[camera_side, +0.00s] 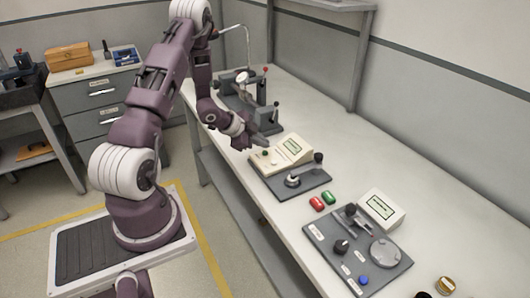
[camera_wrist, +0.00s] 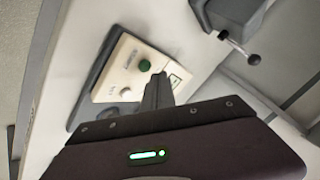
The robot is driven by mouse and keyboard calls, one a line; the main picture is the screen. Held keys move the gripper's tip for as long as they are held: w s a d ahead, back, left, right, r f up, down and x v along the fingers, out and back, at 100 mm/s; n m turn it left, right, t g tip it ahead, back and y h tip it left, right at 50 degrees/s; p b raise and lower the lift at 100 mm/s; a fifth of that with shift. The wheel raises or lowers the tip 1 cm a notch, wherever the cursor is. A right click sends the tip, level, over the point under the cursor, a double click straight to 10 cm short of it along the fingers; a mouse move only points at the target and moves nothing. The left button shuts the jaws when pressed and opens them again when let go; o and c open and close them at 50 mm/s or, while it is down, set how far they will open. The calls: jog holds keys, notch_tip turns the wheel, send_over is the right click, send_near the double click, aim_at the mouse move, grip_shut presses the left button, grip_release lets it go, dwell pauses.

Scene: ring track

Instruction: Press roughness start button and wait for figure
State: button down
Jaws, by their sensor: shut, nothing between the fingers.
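A cream instrument box (camera_side: 281,158) with a small screen (camera_side: 293,146) and a green button (camera_side: 265,152) sits on a dark plate. My gripper (camera_side: 260,141) is shut and empty, just above and behind the box in the side view. In the wrist view, the shut fingers (camera_wrist: 158,84) appear just to the right of the green button (camera_wrist: 144,66) on the cream box (camera_wrist: 122,80). I cannot tell whether they touch the box. The labels and the screen's figure are too small to read.
A second plate (camera_side: 335,262) with a round disc, a blue button and its own display (camera_side: 381,209) stands nearer the front. Red and green pieces (camera_side: 317,202) lie between the plates. A grey clamp-like fixture (camera_side: 247,95) stands behind my gripper.

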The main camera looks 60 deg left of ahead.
aim_at(262, 155)
dwell(0.3)
jog(key=shift+f, duration=0.4)
jog(key=shift+f, duration=0.5)
dwell(0.6)
jog(key=shift+r, duration=0.9)
jog(key=shift+r, duration=0.1)
jog(key=shift+r, duration=2.45)
